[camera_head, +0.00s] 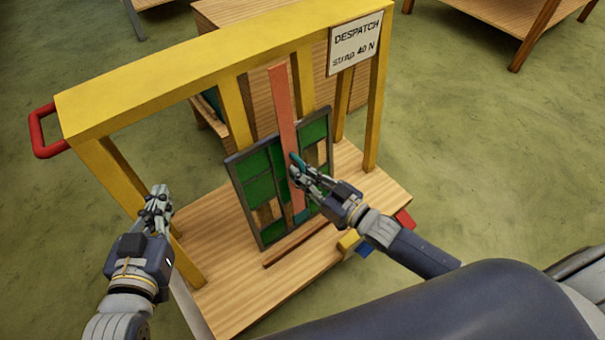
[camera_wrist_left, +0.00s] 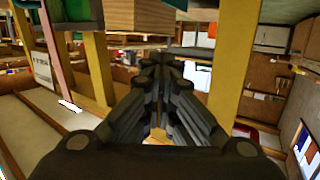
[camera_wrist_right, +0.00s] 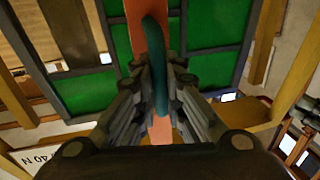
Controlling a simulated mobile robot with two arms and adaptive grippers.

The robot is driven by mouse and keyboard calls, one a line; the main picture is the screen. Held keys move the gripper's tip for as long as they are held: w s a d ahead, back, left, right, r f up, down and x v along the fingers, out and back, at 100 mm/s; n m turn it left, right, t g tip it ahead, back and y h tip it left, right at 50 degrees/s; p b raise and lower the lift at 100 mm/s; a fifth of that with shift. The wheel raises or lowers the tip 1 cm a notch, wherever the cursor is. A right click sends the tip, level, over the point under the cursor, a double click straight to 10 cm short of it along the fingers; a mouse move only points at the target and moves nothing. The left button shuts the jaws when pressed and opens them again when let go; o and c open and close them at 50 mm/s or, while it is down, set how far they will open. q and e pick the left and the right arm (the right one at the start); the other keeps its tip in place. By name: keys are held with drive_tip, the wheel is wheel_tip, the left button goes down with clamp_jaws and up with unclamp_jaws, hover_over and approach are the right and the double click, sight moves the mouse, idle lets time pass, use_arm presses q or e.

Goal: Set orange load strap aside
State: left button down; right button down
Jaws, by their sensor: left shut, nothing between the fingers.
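The orange strap (camera_head: 282,105) runs upright across the front of the green leaded panel (camera_head: 258,191), up to the yellow frame's top beam. A teal curved handle (camera_head: 296,159) sits in front of the strap. My right gripper (camera_head: 295,170) is at this handle, close in front of the strap. In the right wrist view, its fingers close around the teal handle (camera_wrist_right: 160,75), with the orange strap (camera_wrist_right: 135,32) behind. The fingers hide part of the strap. My left gripper (camera_head: 161,194) is shut and empty beside the frame's left post, apart from the strap.
The yellow frame (camera_head: 215,65) stands over a wooden platform (camera_head: 225,285), with a red handle (camera_head: 37,132) at its left end. A white "DESPATCH" sign (camera_head: 354,45) hangs at its right. Small red, yellow and blue blocks (camera_head: 348,240) lie at the right edge. Green floor is open around.

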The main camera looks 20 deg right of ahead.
drive_tip(key=shift+a, duration=0.1)
